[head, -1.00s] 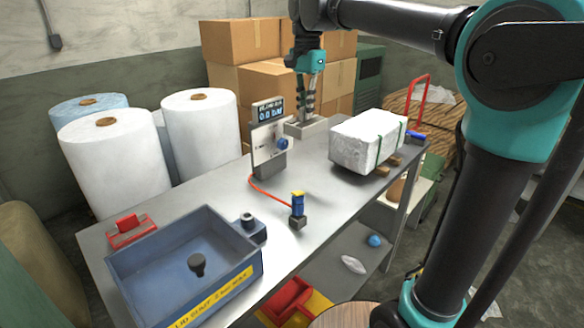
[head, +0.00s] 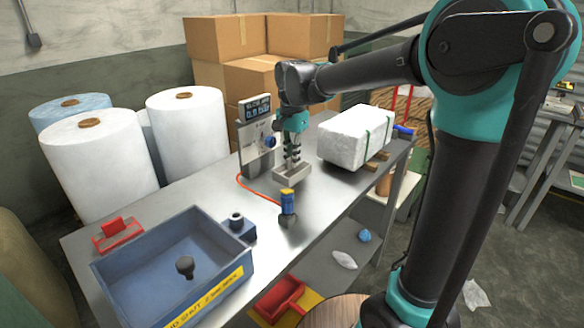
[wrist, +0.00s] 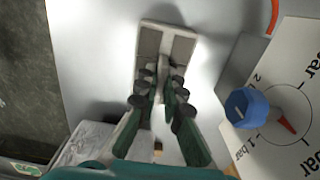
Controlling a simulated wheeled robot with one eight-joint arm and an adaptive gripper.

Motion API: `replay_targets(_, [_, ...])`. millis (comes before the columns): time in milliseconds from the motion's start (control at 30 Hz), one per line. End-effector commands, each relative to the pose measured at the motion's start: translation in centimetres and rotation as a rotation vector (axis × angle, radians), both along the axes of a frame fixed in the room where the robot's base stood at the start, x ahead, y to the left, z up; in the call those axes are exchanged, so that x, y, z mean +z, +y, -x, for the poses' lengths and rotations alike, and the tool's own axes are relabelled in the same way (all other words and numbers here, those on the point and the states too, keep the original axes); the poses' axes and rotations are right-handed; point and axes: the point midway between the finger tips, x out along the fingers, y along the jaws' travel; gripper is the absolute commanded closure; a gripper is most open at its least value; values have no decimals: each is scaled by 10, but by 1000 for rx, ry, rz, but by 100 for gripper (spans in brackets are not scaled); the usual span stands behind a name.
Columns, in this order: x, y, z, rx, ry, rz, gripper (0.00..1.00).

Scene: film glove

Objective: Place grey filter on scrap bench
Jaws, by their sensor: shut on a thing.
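My gripper (head: 291,155) is shut on a pale grey block with two darker grey panels, which looks like the grey filter (head: 293,173). In the wrist view, the grey filter (wrist: 150,45) extends beyond the fingertips (wrist: 163,80). It is over the metal bench (head: 205,187), between the gauge stand and the white wrapped block; I cannot tell whether it touches the top. Another bench (head: 550,115) stands at the far right, partly cut off. No label shows which one is the scrap bench.
The gauge stand (head: 256,135) is close behind my gripper. A white strapped block (head: 350,140) stands to its right, and a blue-yellow valve (head: 287,202) in front. A blue tray (head: 228,232) with a black knob fills the near left. White rolls (head: 95,160) stand behind.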

Motion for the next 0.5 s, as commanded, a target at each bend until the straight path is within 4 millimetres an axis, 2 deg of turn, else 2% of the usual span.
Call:
replay_targets(200, [-28, 0, 0, 0, 0, 0, 100])
replay_targets(500, [-33, 0, 0, 0, 0, 0, 100])
